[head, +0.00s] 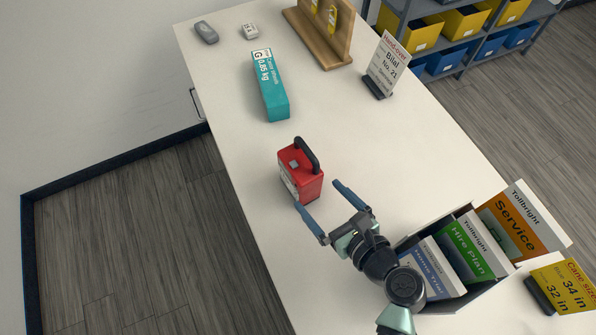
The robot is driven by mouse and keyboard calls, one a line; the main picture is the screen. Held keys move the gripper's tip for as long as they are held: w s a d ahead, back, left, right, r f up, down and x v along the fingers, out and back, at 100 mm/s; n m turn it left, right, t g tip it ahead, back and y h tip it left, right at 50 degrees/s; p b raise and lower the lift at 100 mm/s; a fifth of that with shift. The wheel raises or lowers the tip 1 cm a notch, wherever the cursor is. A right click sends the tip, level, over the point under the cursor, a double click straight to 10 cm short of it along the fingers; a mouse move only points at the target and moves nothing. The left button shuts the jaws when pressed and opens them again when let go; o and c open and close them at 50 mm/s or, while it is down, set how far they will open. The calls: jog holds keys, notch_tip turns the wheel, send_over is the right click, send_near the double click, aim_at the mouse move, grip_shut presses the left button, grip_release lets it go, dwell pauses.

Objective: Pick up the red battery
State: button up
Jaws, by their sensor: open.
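The red battery (302,179) is a red block with a black handle on top, standing upright on the white table (376,145) in the head view. My gripper (316,195) is open, with its two blue fingers spread at the near side of the battery. The left fingertip is close to the battery's lower front, and the right fingertip is off to its right. I cannot tell whether either finger touches it. Nothing is held.
A teal box (275,98) lies beyond the battery. A hand-over sign (387,68) and a wooden stand (320,45) are farther back. A brochure holder (436,223) stands close to my arm on the right. The table's left edge is near the battery.

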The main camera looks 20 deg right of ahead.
aim_at(298, 169)
jog(key=x, duration=0.3)
jog(key=p+x, duration=0.1)
jog(key=x, duration=0.6)
jog(key=shift+w+r, duration=0.2)
jog(key=shift+w, duration=0.1)
grip_shut()
jog(key=shift+w+r, duration=0.1)
jog(key=shift+r, duration=0.15)
